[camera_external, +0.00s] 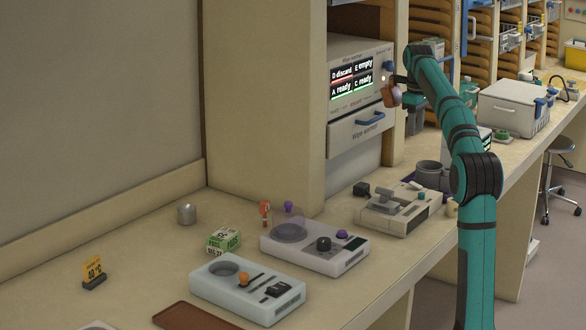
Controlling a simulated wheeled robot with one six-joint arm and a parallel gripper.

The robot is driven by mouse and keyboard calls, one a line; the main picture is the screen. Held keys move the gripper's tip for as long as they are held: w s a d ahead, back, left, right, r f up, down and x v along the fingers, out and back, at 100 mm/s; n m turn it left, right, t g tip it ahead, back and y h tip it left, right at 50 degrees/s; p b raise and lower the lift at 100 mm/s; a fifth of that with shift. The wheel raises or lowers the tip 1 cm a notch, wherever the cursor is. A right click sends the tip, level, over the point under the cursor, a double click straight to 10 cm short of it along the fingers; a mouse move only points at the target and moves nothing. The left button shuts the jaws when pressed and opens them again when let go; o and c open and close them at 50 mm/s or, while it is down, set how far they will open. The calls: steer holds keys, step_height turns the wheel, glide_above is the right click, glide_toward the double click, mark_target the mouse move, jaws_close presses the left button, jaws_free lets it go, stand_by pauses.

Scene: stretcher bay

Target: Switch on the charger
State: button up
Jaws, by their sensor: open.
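No unit carries a readable charger label, so I cannot tell which one is the charger. A pale blue unit (240,291) with a round recess, an orange knob (243,279) and a black rocker switch (277,289) sits on the front counter. Behind it is a light grey unit (312,249) with a clear round cover, a black knob (323,243) and a purple knob (342,234). A beige unit (395,212) with a grey lever block stands further right. My gripper (393,88) is raised, open, beside the wipe warmer's right side; its fingers are small and partly hidden.
The wipe warmer (347,103) has a lit display and a blue drawer handle (370,118). A grey bin (428,175) stands near my arm.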

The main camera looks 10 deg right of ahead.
mark_target(412, 182)
step_height(412, 182, down, 17)
steer(key=shift+f, duration=0.2)
stand_by(0.5)
